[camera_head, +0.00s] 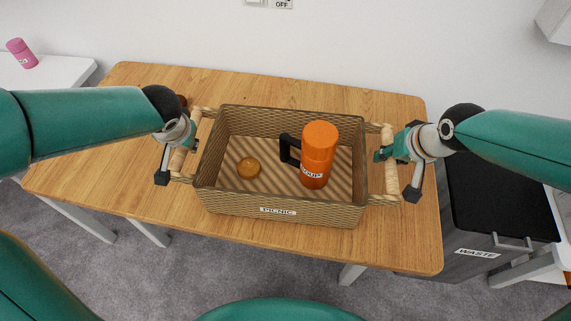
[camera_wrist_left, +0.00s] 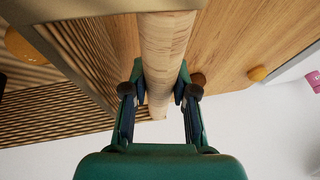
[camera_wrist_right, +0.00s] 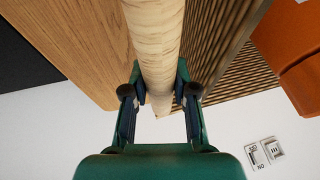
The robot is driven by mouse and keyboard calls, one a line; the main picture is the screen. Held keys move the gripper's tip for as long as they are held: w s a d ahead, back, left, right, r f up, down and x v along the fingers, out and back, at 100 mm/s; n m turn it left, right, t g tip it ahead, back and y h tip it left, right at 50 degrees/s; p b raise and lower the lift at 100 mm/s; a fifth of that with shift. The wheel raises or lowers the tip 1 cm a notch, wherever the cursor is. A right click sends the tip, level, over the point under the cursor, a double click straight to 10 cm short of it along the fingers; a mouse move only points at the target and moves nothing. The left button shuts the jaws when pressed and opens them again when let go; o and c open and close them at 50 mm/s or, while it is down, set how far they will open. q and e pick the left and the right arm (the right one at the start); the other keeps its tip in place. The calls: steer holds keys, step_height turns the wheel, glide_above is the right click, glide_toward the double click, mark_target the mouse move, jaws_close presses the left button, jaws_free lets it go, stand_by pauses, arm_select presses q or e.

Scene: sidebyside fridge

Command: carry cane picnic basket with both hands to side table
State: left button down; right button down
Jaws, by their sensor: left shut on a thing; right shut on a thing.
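The cane picnic basket (camera_head: 278,209) is at the middle of the wooden table (camera_head: 110,165) in the head view, upright. Whether it touches the tabletop I cannot tell.
A white side table (camera_head: 50,72) with a pink flask (camera_head: 22,53) stands at the far left. A dark waste bin (camera_head: 495,200) is at the right, beside the wooden table. A round thing (camera_wrist_left: 257,74) lies on the wood behind my left gripper. The wall is close behind.

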arm_select(q)
steer(key=shift+r, duration=0.15)
arm_select(e)
steer(key=shift+w+r, duration=0.1)
steer(key=shift+r, duration=0.05)
